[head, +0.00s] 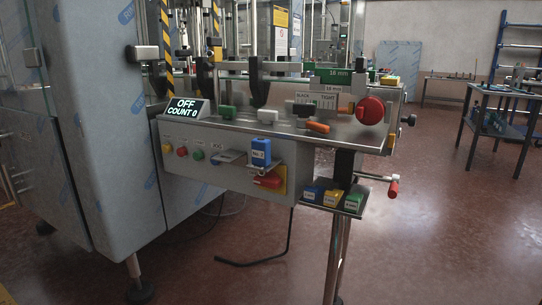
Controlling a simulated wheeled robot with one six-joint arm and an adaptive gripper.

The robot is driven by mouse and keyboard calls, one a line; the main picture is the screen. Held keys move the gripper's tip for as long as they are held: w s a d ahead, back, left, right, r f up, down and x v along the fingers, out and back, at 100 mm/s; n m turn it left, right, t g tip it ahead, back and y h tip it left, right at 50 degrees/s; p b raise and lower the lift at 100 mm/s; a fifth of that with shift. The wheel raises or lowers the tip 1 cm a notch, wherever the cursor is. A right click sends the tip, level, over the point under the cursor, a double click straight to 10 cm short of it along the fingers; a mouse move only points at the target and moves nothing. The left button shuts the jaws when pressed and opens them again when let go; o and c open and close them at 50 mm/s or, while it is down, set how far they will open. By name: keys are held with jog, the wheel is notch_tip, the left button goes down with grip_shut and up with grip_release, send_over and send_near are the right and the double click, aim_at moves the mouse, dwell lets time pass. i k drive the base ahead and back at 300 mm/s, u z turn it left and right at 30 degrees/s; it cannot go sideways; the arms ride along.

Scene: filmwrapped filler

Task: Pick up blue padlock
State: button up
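A blue block-shaped item with a white label reading about "No. 2", which looks like the blue padlock (261,152), is on the front of the machine's grey control panel (222,172), near its right end. It sits upright, just above a red rotary switch handle (268,180) on a yellow plate. I cannot make out a shackle or whether it is locked onto anything. My gripper does not show in the head view.
A small tray under the panel's right end holds labelled blue (312,193), yellow (330,198) and green (352,202) blocks. A red-tipped crank handle (392,188) juts out at right. Small parts and a red knob (370,111) crowd the steel top.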

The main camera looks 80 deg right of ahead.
aim_at(261, 147)
jog(key=k, duration=1.05)
jog(key=z, duration=1.2)
